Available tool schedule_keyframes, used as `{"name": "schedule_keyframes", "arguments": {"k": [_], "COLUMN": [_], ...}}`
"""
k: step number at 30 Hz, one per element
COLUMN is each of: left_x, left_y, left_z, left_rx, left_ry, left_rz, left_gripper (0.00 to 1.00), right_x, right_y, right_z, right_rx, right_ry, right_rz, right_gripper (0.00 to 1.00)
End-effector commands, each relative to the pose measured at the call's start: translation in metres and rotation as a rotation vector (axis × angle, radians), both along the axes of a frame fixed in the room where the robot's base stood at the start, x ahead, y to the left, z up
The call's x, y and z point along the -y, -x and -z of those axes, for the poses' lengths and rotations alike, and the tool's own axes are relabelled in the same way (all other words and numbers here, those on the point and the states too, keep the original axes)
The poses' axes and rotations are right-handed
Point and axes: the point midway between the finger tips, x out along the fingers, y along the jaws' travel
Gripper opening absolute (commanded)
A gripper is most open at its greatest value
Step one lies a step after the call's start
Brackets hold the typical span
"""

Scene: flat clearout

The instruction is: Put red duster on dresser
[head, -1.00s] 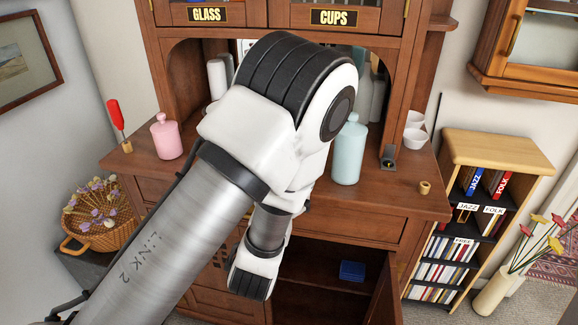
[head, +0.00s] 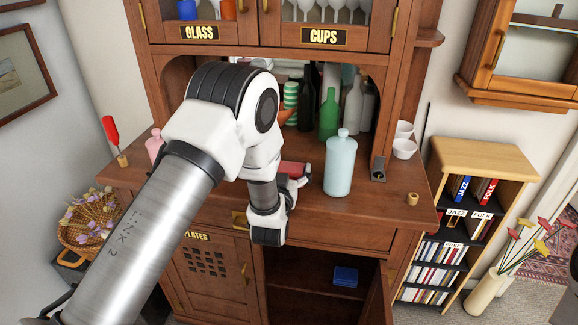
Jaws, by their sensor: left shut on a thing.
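The dresser (head: 385,205) is the large brown wooden piece with a counter and an arched recess. My left arm reaches across it, and my left gripper (head: 298,178) is over the counter, partly hidden by its own wrist. It is shut on a red block-like thing that looks like the red duster (head: 294,168); only part of it shows. I cannot tell whether the duster touches the counter. My right gripper is not in view.
A pale blue bottle (head: 340,168) stands just right of my left gripper. A pink bottle (head: 154,145) is partly behind my arm. A red-topped item (head: 111,130) stands at the counter's left end, a small wooden holder (head: 412,199) at the right. Bottles (head: 329,115) fill the recess.

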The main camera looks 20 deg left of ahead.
Motion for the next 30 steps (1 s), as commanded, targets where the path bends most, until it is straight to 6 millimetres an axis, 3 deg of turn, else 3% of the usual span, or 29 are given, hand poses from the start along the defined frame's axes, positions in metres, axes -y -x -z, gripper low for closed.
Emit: {"name": "schedule_keyframes", "arguments": {"k": [6, 7, 8, 20, 23, 30], "left_x": [0.000, 0.000, 0.000, 0.001, 0.005, 0.020], "left_y": [0.000, 0.000, 0.000, 0.001, 0.016, 0.077], "left_z": [0.006, 0.004, 0.004, -0.002, 0.002, 0.004], "left_rx": [0.000, 0.000, 0.000, 0.000, -0.002, -0.004], "left_ry": [0.000, 0.000, 0.000, 0.000, -0.001, -0.003], "left_rz": [0.000, 0.000, 0.000, 0.000, 0.001, 0.002], "left_gripper": [0.53, 0.98, 1.00, 1.00, 1.00, 1.00], "right_x": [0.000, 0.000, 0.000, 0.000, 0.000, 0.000], "right_y": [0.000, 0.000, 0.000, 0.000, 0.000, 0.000], "right_z": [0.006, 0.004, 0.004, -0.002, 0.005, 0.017], "right_rx": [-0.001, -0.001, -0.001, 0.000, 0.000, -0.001], "right_ry": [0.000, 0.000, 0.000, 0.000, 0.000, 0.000], "right_rz": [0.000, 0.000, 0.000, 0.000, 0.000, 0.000], "right_gripper": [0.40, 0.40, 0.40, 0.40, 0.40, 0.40]}}
